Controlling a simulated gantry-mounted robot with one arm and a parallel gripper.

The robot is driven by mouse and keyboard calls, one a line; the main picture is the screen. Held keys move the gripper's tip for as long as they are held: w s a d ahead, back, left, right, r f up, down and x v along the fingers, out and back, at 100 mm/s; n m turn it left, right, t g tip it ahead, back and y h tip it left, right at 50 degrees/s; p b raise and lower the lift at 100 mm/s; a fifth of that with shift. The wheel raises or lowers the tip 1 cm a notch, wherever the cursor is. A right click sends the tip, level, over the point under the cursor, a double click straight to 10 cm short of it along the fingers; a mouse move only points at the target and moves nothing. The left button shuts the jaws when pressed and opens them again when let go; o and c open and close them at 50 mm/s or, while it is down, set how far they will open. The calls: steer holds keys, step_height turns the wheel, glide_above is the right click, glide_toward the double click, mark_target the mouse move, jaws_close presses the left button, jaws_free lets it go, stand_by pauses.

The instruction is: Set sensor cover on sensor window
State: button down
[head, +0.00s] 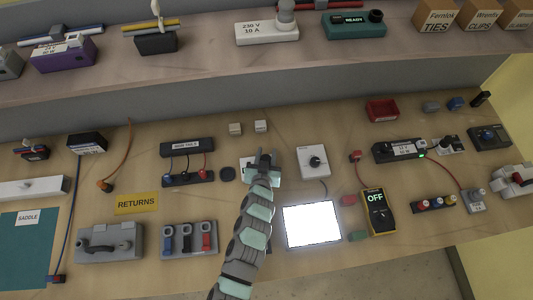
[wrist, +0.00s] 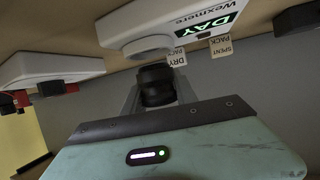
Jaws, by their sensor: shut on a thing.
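My gripper (head: 262,163) is over the middle of the bench in the head view. In the wrist view, it (wrist: 157,88) is shut on a small dark rounded piece (wrist: 157,80), which looks like the sensor cover. A white unit marked "Wexmere" with a green "DAY" display (wrist: 160,22) is just beyond the held piece. Its rounded near end (wrist: 148,44) lies close to the piece; I cannot tell whether they touch. In the head view the unit is mostly hidden behind my gripper. The sensor window cannot be made out clearly.
A black disc (head: 227,174) lies left of my gripper, and a white dial box (head: 314,161) stands to its right. A lit white panel (head: 312,225) is in front. Small packs (head: 260,127) labelled "DRY PACK" and "SPENT PACK" (wrist: 221,47) stand behind. A raised shelf runs along the back.

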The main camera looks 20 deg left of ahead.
steer(key=shift+f, duration=0.2)
steer(key=shift+f+b, duration=0.35)
steer(key=shift+f, duration=0.2)
steer(key=c, duration=0.9)
jaws_free()
steer(key=shift+s+r, duration=0.1)
steer(key=shift+r, duration=0.05)
steer(key=shift+p+v, duration=0.9)
steer(key=shift+v, duration=3.05)
